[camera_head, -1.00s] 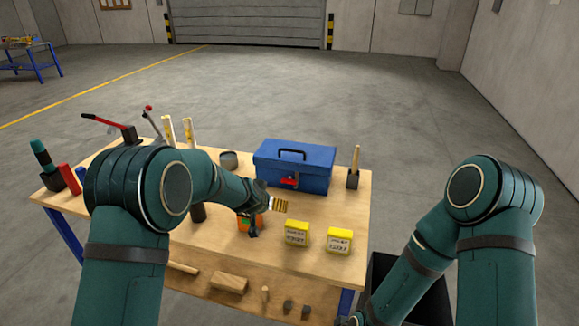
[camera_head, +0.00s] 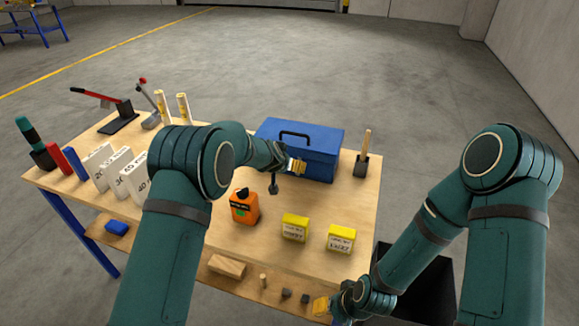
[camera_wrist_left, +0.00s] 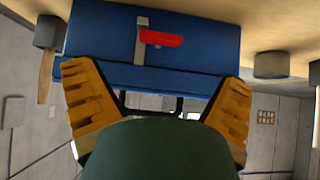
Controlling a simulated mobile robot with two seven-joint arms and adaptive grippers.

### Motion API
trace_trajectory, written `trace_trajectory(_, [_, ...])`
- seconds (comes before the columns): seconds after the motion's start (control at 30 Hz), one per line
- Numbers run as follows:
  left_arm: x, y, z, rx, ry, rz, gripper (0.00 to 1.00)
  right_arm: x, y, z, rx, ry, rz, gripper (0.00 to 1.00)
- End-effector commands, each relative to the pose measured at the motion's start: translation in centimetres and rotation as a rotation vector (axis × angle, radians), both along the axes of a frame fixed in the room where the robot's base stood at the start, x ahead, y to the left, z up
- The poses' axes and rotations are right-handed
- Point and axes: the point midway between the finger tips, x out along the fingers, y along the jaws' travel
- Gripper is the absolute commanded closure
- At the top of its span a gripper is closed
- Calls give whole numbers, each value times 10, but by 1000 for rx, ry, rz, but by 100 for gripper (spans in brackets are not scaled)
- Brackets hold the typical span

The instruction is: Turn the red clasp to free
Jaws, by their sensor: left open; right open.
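A blue toolbox (camera_head: 325,150) with a black top handle stands at the back of the workbench. Its red clasp (camera_wrist_left: 161,39) shows in the left wrist view, lying sideways beside a grey metal strip (camera_wrist_left: 141,45) on the toolbox front. In the head view the clasp is hidden behind my left gripper (camera_head: 297,166). That gripper is open and empty, just in front of the toolbox. In the left wrist view its yellow fingers (camera_wrist_left: 158,76) are spread, with the clasp between and beyond them. My right gripper (camera_head: 322,306) is open, low by the bench's front edge.
Two yellow boxes (camera_head: 295,228) and an orange bottle (camera_head: 244,206) stand in front of the toolbox. A holder with a wooden handle (camera_head: 361,164) is right of it. White boxes (camera_head: 133,179) stand at left. A black bin (camera_head: 425,290) is right of the bench.

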Motion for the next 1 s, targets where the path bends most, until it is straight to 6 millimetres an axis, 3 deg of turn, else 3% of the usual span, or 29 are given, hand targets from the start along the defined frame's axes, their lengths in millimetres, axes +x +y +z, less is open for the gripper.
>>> trace_trajectory(0.43, [43,-13,-46,1,0,1,4,0,0,2,0,0,0,53])
trace_trajectory(1.0, [53,-17,-55,0,-1,1,6,0,0,2,0,0,0,53])
